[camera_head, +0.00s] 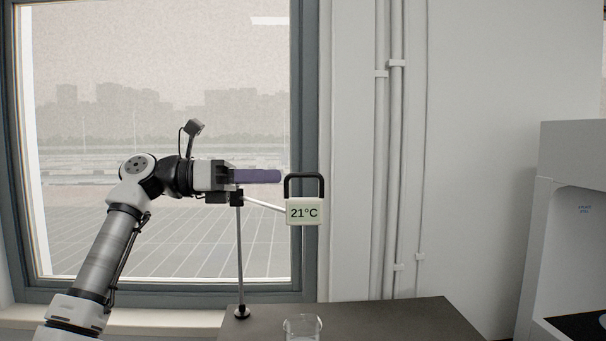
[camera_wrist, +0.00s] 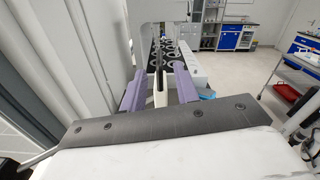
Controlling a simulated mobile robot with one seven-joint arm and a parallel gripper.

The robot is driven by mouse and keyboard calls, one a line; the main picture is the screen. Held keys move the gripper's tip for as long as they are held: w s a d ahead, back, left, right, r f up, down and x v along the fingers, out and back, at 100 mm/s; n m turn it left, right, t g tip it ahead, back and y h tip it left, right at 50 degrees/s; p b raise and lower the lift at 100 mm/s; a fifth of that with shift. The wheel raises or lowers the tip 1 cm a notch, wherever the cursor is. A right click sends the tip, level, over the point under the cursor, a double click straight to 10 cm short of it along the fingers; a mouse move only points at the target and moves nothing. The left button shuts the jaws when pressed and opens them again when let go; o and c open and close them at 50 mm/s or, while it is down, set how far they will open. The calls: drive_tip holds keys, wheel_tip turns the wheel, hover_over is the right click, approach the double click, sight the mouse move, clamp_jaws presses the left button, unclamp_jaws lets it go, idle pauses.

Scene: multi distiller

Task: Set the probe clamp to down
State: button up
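The probe clamp (camera_head: 237,198) is a small black block high on a thin upright rod (camera_head: 240,260). A pale arm (camera_head: 264,205) runs from it to a white temperature display (camera_head: 303,211) reading 21°C, with a black handle (camera_head: 304,177) on top. My gripper (camera_head: 281,176) has purple fingers level with the handle, their tips just left of it in the head view. In the wrist view my gripper (camera_wrist: 158,78) is open, with a gap between the fingers. A slim white and black part shows in that gap; I cannot tell whether anything touches it.
A glass beaker (camera_head: 302,328) stands on the dark bench top (camera_head: 400,322) below the display. A white cabinet (camera_head: 570,200) stands at the right. A window is behind my arm. Lab benches (camera_wrist: 235,38) and a cart (camera_wrist: 290,85) show farther off in the wrist view.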

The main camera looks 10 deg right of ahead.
sight(289, 176)
drive_tip(key=d, duration=0.3)
drive_tip(key=s+d+p, duration=0.1)
drive_tip(key=d, duration=0.2)
drive_tip(key=shift+s+d, duration=0.15)
drive_tip(key=shift+d, duration=0.15)
clamp_jaws()
